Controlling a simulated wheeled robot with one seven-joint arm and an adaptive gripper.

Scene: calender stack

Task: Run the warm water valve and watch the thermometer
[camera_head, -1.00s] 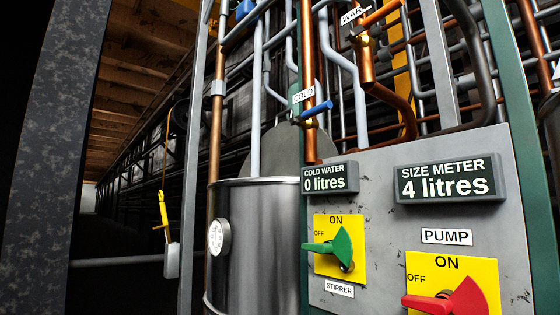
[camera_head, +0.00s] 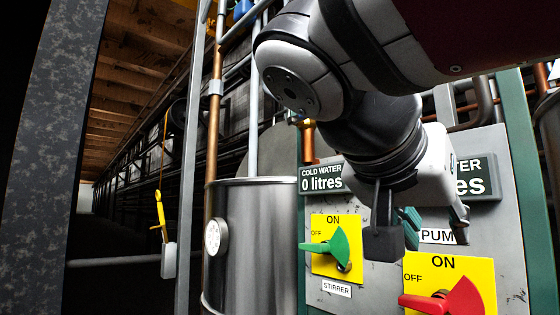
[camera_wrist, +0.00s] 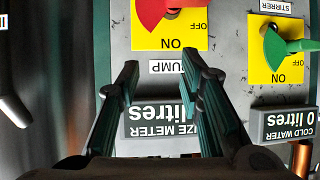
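My gripper (camera_head: 421,236) hangs in front of the control panel, over the lower part of the size meter and beside the PUMP label. Its fingers are apart and empty; the wrist view shows the open gap (camera_wrist: 160,64) below the PUMP label. The warm water valve is hidden behind my arm in the head view and is outside the wrist view. A round white dial (camera_head: 212,237), seemingly the thermometer, sits on the steel tank's (camera_head: 255,235) side. Its reading is too small to tell.
The cold water display (camera_head: 322,178) reads 0 litres. The size meter (camera_wrist: 165,118) is partly covered by my gripper. The green stirrer lever (camera_head: 333,246) and red pump lever (camera_head: 445,300) both point toward OFF. Copper pipes (camera_head: 216,110) and a green post (camera_head: 527,170) stand around the panel.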

